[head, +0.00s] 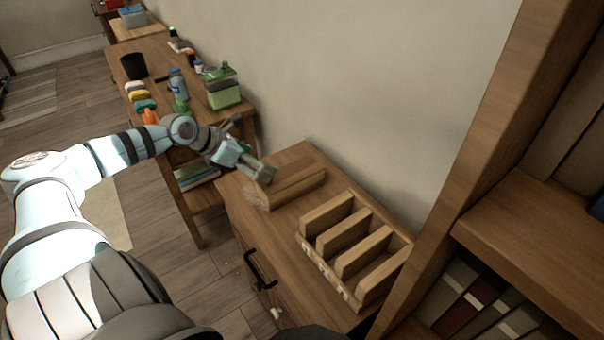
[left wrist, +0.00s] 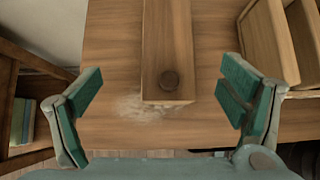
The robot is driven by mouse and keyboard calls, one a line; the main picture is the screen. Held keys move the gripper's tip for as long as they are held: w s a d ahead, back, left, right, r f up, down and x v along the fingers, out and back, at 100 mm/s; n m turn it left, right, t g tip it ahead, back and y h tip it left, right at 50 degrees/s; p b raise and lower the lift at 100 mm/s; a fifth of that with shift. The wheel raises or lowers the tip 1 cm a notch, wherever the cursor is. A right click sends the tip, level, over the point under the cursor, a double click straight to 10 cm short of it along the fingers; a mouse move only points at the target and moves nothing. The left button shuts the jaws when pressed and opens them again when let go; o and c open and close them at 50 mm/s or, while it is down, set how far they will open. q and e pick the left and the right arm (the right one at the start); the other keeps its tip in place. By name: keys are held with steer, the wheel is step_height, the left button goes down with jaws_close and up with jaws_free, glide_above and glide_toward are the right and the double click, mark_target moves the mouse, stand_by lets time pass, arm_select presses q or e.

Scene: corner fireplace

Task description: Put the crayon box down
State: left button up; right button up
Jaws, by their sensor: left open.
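A long wooden box (head: 297,189), which I take for the crayon box, lies on top of the wooden cabinet (head: 240,207). In the left wrist view this box (left wrist: 167,50) has a dark round knob on its near end. No crayons are visible. My right gripper is not in view.
A slotted wooden rack (head: 349,217) stands on the cabinet to the right of the box. A pale scuffed patch (head: 256,194) marks the top near the box. Behind is a table with a black cup (head: 133,66) and a green-lidded container (head: 222,92). A bookshelf (head: 515,245) rises at right.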

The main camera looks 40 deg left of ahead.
mark_target(287, 175)
arm_select(q)
steer(key=shift+w+d+f+b, duration=0.25)
steer(key=shift+w+f+b, duration=0.15)
steer(key=shift+f+b, duration=0.5)
steer(key=x, duration=0.3)
steer(key=shift+d+r+b, duration=0.15)
steer(key=shift+d+b, duration=0.1)
steer(key=shift+b, duration=0.1)
steer(key=x, duration=0.5)
steer(key=b+x, duration=0.1)
steer(key=x, duration=0.2)
steer(key=shift+w+d+f, duration=0.1)
steer(key=shift+d+f, duration=0.15)
steer(key=shift+d, duration=0.05)
steer(key=shift+r, duration=0.1)
steer(key=c, duration=1.5)
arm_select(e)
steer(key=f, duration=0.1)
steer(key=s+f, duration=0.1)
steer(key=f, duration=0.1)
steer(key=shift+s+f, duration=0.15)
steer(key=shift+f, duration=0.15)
